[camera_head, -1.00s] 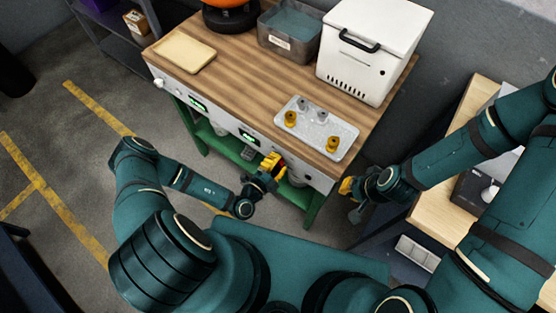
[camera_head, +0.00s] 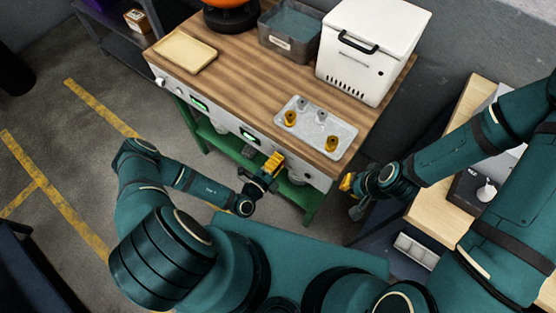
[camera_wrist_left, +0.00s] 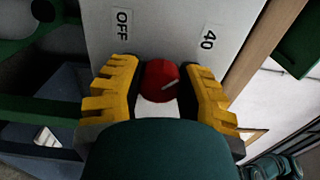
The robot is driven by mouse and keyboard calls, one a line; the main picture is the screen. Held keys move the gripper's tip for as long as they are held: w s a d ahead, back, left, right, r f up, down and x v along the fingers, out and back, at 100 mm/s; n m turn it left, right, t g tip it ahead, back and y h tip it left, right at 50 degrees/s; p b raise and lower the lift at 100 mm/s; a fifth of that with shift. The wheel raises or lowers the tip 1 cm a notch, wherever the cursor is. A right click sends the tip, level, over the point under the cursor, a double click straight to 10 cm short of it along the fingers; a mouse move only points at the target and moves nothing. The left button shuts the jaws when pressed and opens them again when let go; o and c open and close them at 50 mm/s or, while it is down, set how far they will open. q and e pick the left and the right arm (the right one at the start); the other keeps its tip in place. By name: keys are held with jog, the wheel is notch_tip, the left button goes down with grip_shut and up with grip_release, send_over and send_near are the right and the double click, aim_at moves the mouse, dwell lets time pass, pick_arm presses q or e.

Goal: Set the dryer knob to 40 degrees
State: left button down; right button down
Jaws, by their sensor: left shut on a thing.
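The red dryer knob (camera_wrist_left: 160,76) sits on a pale panel in the left wrist view, with its white pointer line slanting to the upper right, roughly towards the "40" label (camera_wrist_left: 209,38). The "OFF" label (camera_wrist_left: 121,26) is at upper left. My left gripper (camera_wrist_left: 161,88) is shut on the knob, one yellow finger on each side. In the head view the left gripper (camera_head: 274,163) is at the bench's front panel, and hides the knob there. My right gripper (camera_head: 347,184) is apart from the bench at its right corner; its jaw opening is too small to judge.
The wooden-topped bench carries a grey metal tray (camera_head: 304,143) with brass and grey parts, a white lidded box (camera_head: 385,35), a grey bin (camera_head: 286,45) and a cream tray (camera_head: 186,52). Green displays are on the front panel. A light wooden table (camera_head: 430,208) stands at right.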

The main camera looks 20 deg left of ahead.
pick_arm(q)
jog(key=shift+w, duration=0.1)
jog(key=c, duration=0.5)
grip_release()
jog(key=v, duration=1.2)
jog(key=shift+r, duration=0.1)
